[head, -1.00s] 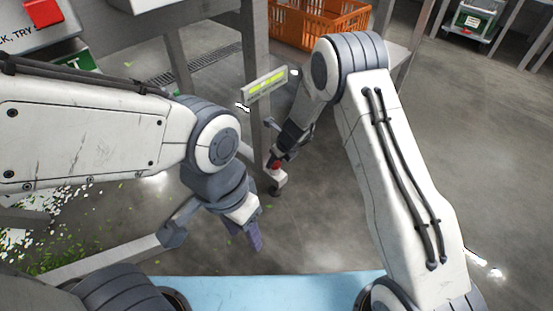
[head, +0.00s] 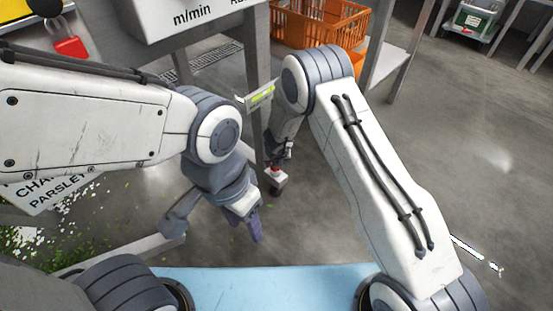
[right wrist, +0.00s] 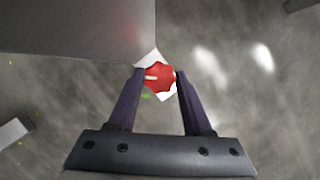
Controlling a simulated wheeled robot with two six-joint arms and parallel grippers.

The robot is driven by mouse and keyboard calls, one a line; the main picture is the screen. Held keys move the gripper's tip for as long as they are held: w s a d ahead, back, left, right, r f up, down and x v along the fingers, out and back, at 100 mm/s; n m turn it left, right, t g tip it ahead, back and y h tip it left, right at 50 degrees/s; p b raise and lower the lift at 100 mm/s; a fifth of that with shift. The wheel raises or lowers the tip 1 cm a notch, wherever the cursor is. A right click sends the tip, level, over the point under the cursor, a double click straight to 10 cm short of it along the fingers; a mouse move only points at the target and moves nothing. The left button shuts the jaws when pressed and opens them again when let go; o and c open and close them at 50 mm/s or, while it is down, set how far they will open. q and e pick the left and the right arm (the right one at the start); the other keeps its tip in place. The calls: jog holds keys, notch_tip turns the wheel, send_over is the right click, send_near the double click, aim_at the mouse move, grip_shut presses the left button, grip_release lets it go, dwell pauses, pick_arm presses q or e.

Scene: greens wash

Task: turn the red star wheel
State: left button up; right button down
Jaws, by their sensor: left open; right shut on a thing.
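The red star wheel (right wrist: 159,76) shows in the right wrist view between the tips of my right gripper (right wrist: 157,78), with a pale line on its face. The two fingers stand at its left and right sides, shut on it. In the head view the wheel (head: 275,171) is a small red spot on a light block near the table leg, and my right gripper (head: 279,155) reaches down to it, partly hidden by its own wrist. My left gripper (head: 216,222) is open and empty, left of the wheel and above the floor.
An orange crate (head: 320,25) sits at the back. Green scraps lie on the floor at left.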

jog(key=m+p, duration=0.1)
jog(key=p, duration=0.1)
jog(key=m+h+p, duration=0.1)
jog(key=m+p, duration=0.1)
jog(key=shift+a+r+m, duration=0.1)
jog(key=shift+r+m, duration=0.2)
jog(key=shift+w+f+m+g+h+p, duration=0.15)
jog(key=shift+m+h+p, duration=0.25)
jog(key=shift+m+p, duration=0.45)
jog(key=shift+s+f+m+g+h+p, duration=0.15)
jog(key=shift+m+h+p, duration=0.25)
jog(key=shift+m+p, duration=0.4)
jog(key=shift+w, duration=0.1)
jog(key=shift+c, duration=1.6)
grip_release()
jog(key=shift+a, duration=0.1)
jog(key=shift+a, duration=0.1)
